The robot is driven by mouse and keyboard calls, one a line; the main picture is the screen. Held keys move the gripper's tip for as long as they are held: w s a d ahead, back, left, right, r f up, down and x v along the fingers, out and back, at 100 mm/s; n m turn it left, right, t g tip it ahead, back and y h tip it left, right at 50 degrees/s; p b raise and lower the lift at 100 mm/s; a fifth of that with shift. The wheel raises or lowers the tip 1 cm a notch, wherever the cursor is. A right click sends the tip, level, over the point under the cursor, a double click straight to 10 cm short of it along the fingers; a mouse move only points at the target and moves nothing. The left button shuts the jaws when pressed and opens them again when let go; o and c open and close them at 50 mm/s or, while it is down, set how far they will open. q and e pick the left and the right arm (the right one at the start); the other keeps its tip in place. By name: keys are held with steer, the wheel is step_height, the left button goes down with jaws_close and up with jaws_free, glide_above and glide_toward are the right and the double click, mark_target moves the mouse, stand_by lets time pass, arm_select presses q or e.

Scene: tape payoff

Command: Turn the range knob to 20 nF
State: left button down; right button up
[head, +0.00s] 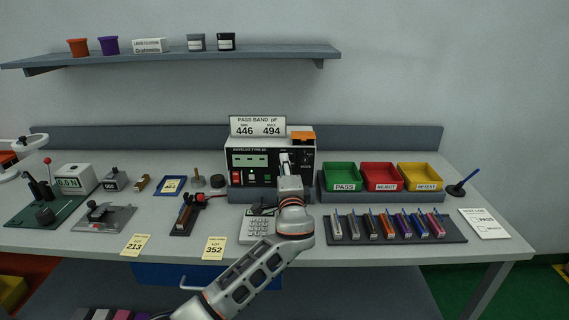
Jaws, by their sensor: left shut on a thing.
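The meter (243,175) with a black front panel and green display stands at the back middle of the bench. My left arm reaches up from below, and its gripper (285,158) is at the right part of the meter's panel. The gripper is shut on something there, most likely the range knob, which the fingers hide. The knob's setting and scale cannot be read. My right gripper is not in view.
A pass-band sign (258,127) and an orange box (302,138) top the meter. Green (343,187), red (382,190) and yellow (420,189) bins stand to the right, behind a rack (453,229) of several coloured parts. A keypad (253,229) lies near my arm.

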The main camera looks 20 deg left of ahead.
arm_select(q)
steer(key=m+p, duration=0.1)
steer(key=m, duration=0.3)
steer(key=shift+t+h, duration=0.3)
steer(key=shift+m, duration=0.4)
steer(key=shift+f, duration=0.1)
steer(key=c, duration=1.8)
jaws_free()
steer(key=v, duration=1.2)
